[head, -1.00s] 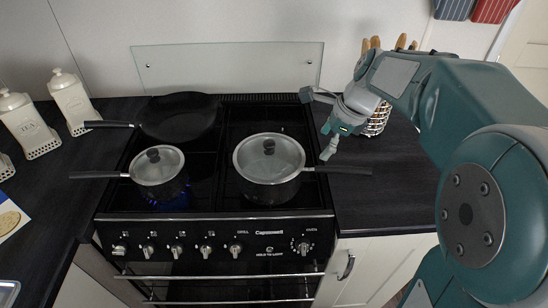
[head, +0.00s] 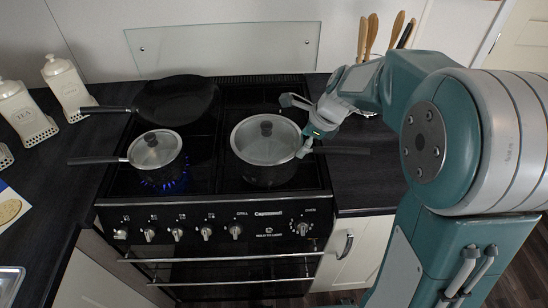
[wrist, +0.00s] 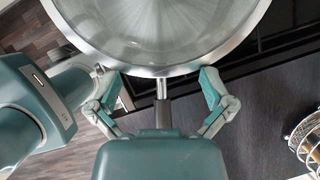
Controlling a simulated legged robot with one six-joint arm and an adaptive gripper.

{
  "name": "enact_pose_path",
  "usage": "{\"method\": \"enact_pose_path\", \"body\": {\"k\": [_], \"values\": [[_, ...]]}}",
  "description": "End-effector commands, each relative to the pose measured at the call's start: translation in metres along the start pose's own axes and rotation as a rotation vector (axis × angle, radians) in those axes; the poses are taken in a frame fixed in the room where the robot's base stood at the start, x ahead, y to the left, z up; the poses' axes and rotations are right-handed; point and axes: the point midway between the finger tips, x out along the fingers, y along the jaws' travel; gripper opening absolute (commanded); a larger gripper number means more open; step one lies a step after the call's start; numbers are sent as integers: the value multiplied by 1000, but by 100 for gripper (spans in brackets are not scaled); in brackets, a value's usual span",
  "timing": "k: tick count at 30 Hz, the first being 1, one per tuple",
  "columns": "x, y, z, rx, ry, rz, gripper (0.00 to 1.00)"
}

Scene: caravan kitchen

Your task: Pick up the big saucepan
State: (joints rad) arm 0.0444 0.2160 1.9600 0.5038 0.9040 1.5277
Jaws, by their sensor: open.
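The big saucepan (head: 266,160), with a glass lid and black knob, stands on the right side of the hob. Its dark handle (head: 342,150) points right, past the hob edge. My gripper (head: 293,128) is at the pan's right side, close to the rim, with its fingers apart. In the wrist view, my open gripper (wrist: 160,93) has one finger on each side of the handle (wrist: 162,112) near its join with the saucepan (wrist: 160,35). I cannot tell whether the fingers touch the handle or rim.
A smaller lidded saucepan (head: 155,150) stands over a lit blue burner at left, its handle pointing left. A black frying pan (head: 176,98) is behind it. A wire basket (wrist: 306,140) is on the counter (wrist: 255,115). Wooden utensils (head: 370,35) stand at the back right.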

Motion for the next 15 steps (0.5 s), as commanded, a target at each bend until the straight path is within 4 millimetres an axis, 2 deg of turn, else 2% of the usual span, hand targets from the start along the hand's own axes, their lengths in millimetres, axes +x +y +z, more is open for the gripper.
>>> {"method": "enact_pose_path", "body": {"k": [1, 8, 9, 11, 12, 15], "values": [[16, 4, -9, 8, 18, 21, 100], [16, 4, -6, 7, 19, 16, 100], [16, 4, -6, 7, 18, 16, 82], [16, 4, -6, 6, 18, 16, 55], [16, 4, -6, 6, 17, 16, 38], [15, 4, -6, 6, 16, 16, 0]]}}
